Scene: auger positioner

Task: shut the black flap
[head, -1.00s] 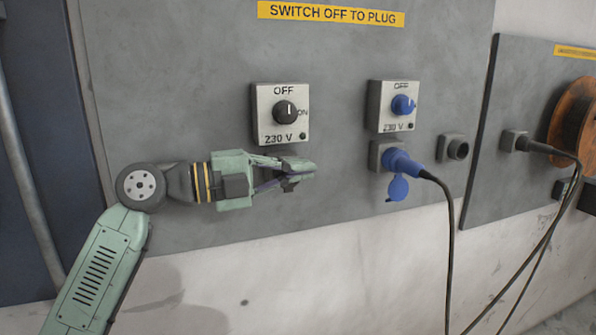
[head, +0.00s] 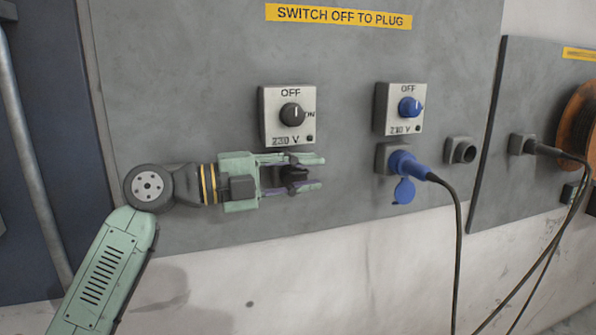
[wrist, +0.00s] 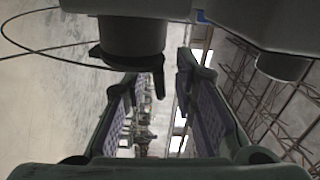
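My gripper (head: 321,172) points right in the head view, just below the black knob switch (head: 291,114). Its two fingers are apart, with nothing gripped between them. The dark socket with the black flap (head: 295,173) shows in the gap between the fingers and is partly hidden by them. In the wrist view a dark round socket body (wrist: 132,40) is at the top, with a black piece, seemingly the flap (wrist: 158,78), sticking out beside it, ahead of the open fingers. I cannot tell whether a finger touches it, nor the flap's exact angle.
To the right, a blue plug (head: 408,166) sits in its socket with a blue flap (head: 404,191) hanging below and a black cable (head: 457,240) running down. A small grey socket (head: 460,150) is beside it. The panel (head: 345,225) below my gripper is bare.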

